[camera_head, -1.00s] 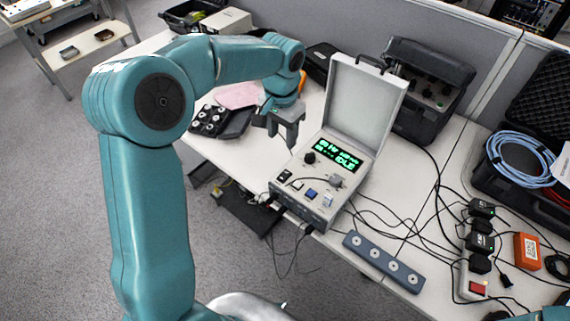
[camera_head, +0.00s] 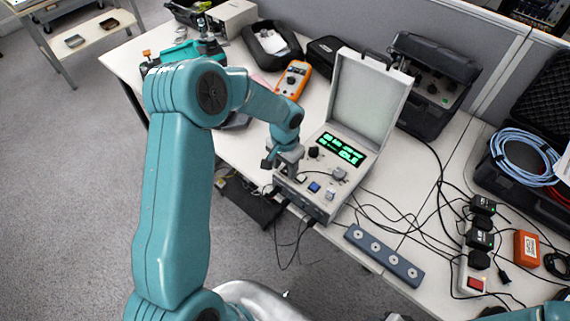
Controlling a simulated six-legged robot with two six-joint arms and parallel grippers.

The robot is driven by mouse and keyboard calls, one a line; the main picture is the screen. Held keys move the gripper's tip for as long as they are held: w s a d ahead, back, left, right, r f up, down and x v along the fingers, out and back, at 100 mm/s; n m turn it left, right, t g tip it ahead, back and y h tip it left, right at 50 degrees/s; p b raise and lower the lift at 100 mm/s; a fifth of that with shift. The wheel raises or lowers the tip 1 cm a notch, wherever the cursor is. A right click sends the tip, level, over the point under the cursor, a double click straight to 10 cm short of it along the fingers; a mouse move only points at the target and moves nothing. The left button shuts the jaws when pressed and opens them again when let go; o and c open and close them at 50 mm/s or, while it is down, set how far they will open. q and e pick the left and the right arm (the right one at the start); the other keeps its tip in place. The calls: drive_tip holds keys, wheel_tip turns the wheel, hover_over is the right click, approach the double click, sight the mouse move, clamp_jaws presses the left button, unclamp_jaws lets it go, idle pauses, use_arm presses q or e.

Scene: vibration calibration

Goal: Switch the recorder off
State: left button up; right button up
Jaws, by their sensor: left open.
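The recorder is a pale grey case (camera_head: 352,170) with its lid (camera_head: 368,97) standing open, on the white table in the head view. Its black display (camera_head: 341,149) shows green text. A black knob (camera_head: 313,152), a blue button (camera_head: 314,187) and other small controls sit on its panel. My left gripper (camera_head: 280,166) is open, fingers pointing down, at the panel's left edge. It covers the area where a black rocker switch showed before. I cannot tell whether a finger touches the panel. My right gripper is out of view.
An orange multimeter (camera_head: 293,79) lies behind my left forearm. A grey strip with round sockets (camera_head: 384,252) lies at the table's front edge. Loose cables and a power strip (camera_head: 470,277) are at the right. A black case (camera_head: 434,78) stands behind the recorder.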

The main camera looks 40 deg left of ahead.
use_arm(q)
drive_tip(key=shift+d, duration=0.1)
clamp_jaws()
drive_tip(key=shift+w+r+g+p, duration=0.15)
drive_tip(key=shift+w+g+p, duration=0.1)
drive_tip(key=shift+g+p, duration=0.35)
drive_tip(key=shift+w+g, duration=0.2)
drive_tip(key=shift+g, duration=0.7)
unclamp_jaws()
drive_tip(key=shift+r, duration=0.1)
